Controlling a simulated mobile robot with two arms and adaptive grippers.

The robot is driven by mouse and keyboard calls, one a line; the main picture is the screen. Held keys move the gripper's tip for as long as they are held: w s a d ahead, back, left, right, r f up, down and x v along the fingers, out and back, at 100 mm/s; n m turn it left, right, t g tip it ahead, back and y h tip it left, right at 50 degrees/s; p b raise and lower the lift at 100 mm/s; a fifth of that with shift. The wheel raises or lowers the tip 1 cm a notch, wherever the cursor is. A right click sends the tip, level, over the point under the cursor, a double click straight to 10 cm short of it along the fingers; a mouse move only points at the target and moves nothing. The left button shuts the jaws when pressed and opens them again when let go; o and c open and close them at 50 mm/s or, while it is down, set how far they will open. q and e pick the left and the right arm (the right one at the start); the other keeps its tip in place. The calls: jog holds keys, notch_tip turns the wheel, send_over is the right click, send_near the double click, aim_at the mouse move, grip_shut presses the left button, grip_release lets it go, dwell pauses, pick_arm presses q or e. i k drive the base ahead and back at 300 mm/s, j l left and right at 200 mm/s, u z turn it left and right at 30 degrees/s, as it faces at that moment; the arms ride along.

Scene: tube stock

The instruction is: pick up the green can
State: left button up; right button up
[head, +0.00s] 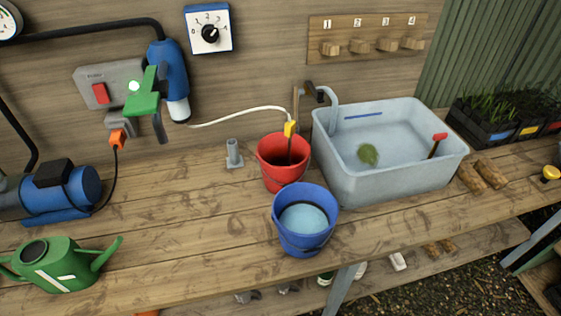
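The green can (62,264) is a watering can standing upright on the wooden workbench (180,225), at the lower left of the head view. It has a round dark opening on top and a white slanted mark on its front. Its handle is at the left and cut off by the picture edge. Its spout points up to the right. Nothing touches it from above. Neither of my grippers shows in this view.
A blue pump (62,192) stands behind the can. A red bucket (283,172), a blue bucket (303,240) with water and a grey sink (390,180) stand to the right. The bench between can and blue bucket is clear.

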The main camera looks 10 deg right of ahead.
aim_at(57, 264)
jog(key=u, duration=1.45)
